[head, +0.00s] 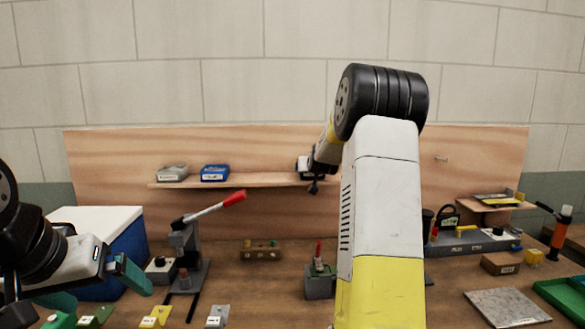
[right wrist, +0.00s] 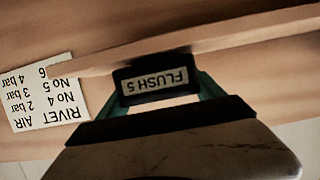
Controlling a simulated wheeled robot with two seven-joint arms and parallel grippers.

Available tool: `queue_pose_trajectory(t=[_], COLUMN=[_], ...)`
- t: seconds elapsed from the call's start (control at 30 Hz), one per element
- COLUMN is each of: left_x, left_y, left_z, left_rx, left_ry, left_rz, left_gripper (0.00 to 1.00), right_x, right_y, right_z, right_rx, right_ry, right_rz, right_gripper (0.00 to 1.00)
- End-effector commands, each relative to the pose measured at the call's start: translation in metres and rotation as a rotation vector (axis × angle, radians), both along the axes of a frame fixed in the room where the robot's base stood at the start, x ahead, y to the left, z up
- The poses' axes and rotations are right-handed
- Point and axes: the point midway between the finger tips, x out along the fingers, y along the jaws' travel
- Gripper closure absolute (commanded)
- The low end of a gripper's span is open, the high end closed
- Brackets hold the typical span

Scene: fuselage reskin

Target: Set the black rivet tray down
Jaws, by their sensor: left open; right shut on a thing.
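The black rivet tray (right wrist: 155,84) carries a white label reading FLUSH 5, upside down in the right wrist view. My right gripper (right wrist: 157,92) is shut on it, a teal finger at each side. In the head view my right arm reaches to the right end of the wooden shelf (head: 252,180); its own links hide much of the gripper there. The shelf edge crosses the right wrist view close to the tray; I cannot tell whether they touch. My left gripper (head: 98,288) is open and empty at the lower left, its teal fingers apart.
A grey bin (head: 172,173) and a blue bin (head: 215,173) stand on the shelf's left part; the shelf between them and my right gripper is bare. A printed rivet-air card (right wrist: 45,95) is on the back board. A red-handled press (head: 186,245) stands below on the bench.

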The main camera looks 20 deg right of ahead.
Motion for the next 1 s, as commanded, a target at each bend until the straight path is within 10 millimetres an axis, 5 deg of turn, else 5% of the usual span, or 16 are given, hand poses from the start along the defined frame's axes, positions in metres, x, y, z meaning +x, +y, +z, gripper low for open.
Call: queue_pose_trajectory(t=[0.33,0.37,0.47,0.77,1.0], left_x=[0.000,0.000,0.000,0.000,0.000], left_y=[0.000,0.000,0.000,0.000,0.000], left_z=[0.000,0.000,0.000,0.000,0.000], left_rx=[0.000,0.000,0.000,0.000,0.000], left_ry=[0.000,0.000,0.000,0.000,0.000], left_rz=[0.000,0.000,0.000,0.000,0.000], left_gripper=[0.01,0.01,0.01,0.01,0.01], right_x=[0.000,0.000,0.000,-0.005,-0.039], right_y=[0.000,0.000,0.000,0.001,0.010], right_z=[-0.006,-0.006,-0.006,-0.004,0.010], right_rx=[-0.001,-0.001,-0.001,0.000,0.000], right_ry=[-0.002,-0.003,-0.002,-0.001,-0.003], right_rz=[0.000,0.000,0.000,0.000,0.000], right_gripper=[0.80,0.17,0.00,0.00,0.00])
